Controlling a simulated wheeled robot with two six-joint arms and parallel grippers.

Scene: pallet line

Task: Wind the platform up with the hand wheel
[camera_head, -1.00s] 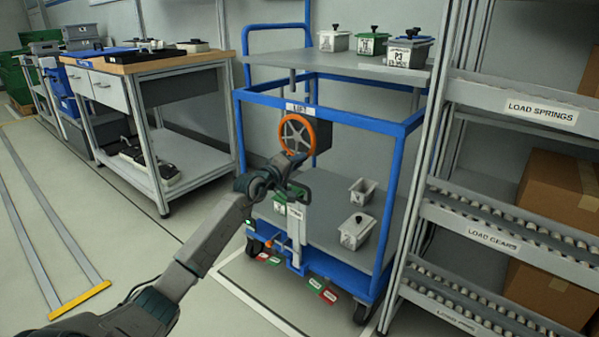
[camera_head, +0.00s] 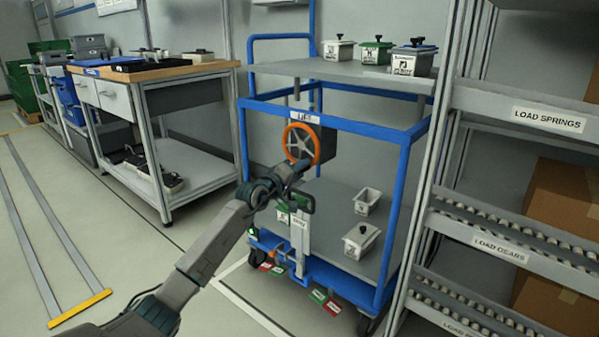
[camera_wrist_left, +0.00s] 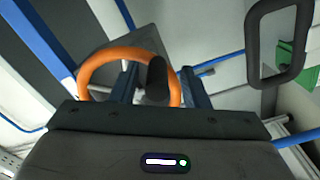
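The orange hand wheel (camera_head: 301,143) is on a dark box under the "LIFT" label on the blue cart. The grey platform (camera_head: 300,69) is level above the cart's blue frame and carries several lidded containers. My left gripper (camera_head: 303,168) is at the lower edge of the wheel. In the left wrist view, the wheel (camera_wrist_left: 97,60) is in front of the gripper, and its black knob (camera_wrist_left: 157,78) stands between the two spread fingers, with gaps visible on both sides. Whether a finger touches the knob is unclear. My right gripper is out of view.
A lower shelf (camera_head: 330,225) holds an open bin and a lidded container. A dark loop handle (camera_wrist_left: 280,42) is close to the right of the gripper. A roller rack (camera_head: 480,230) stands right of the cart, a workbench (camera_head: 175,70) left. The floor in front is open.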

